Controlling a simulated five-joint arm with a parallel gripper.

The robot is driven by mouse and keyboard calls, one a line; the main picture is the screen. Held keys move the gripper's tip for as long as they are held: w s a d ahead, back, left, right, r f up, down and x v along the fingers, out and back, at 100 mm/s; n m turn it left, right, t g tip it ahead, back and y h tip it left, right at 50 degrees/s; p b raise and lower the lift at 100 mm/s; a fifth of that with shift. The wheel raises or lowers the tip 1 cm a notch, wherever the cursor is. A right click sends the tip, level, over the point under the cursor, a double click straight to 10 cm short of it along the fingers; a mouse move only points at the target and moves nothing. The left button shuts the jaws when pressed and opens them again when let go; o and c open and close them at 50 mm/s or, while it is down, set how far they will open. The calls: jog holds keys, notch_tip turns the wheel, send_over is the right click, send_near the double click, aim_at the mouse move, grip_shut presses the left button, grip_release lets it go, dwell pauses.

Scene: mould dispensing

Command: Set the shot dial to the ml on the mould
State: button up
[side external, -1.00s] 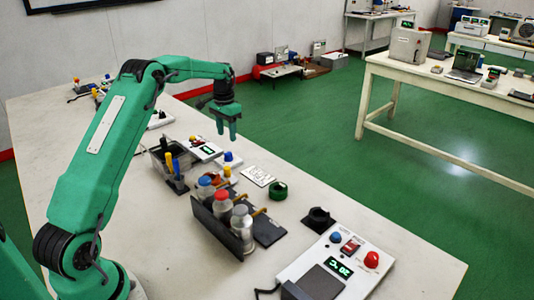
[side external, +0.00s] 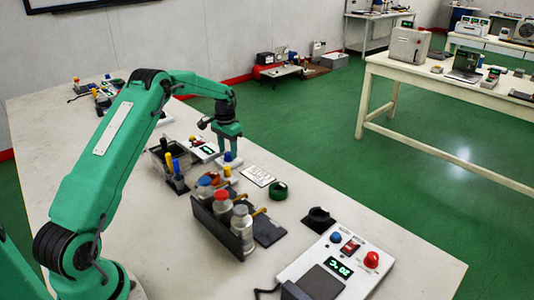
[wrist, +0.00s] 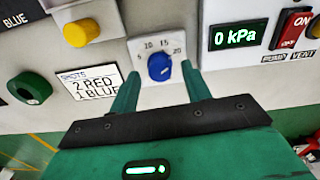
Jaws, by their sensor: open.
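The shot dial (wrist: 159,67) is a blue knob on a white plate marked 5, 10, 15 and 20. I cannot tell clearly which mark it points to. It also shows in the side view (side external: 229,157). My gripper (wrist: 161,74) is open, with one finger on each side of the knob; I cannot tell if they touch it. In the side view my gripper (side external: 229,142) points down just above the dial. A white card (wrist: 91,82) reads "SHOTS 2 RED 1 BLUE". A green ring-shaped piece (wrist: 30,88) sits left of it. No ml figure is readable.
A yellow knob (wrist: 81,33) sits left of the dial. A panel reading 0 kPa (wrist: 239,35) with a red ON switch (wrist: 292,27) is to its right. In the side view a dark rack (side external: 221,224) holds bottles, and a console (side external: 338,265) stands nearer.

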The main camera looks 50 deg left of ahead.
jog(key=shift+f, duration=0.5)
jog(key=c, duration=1)
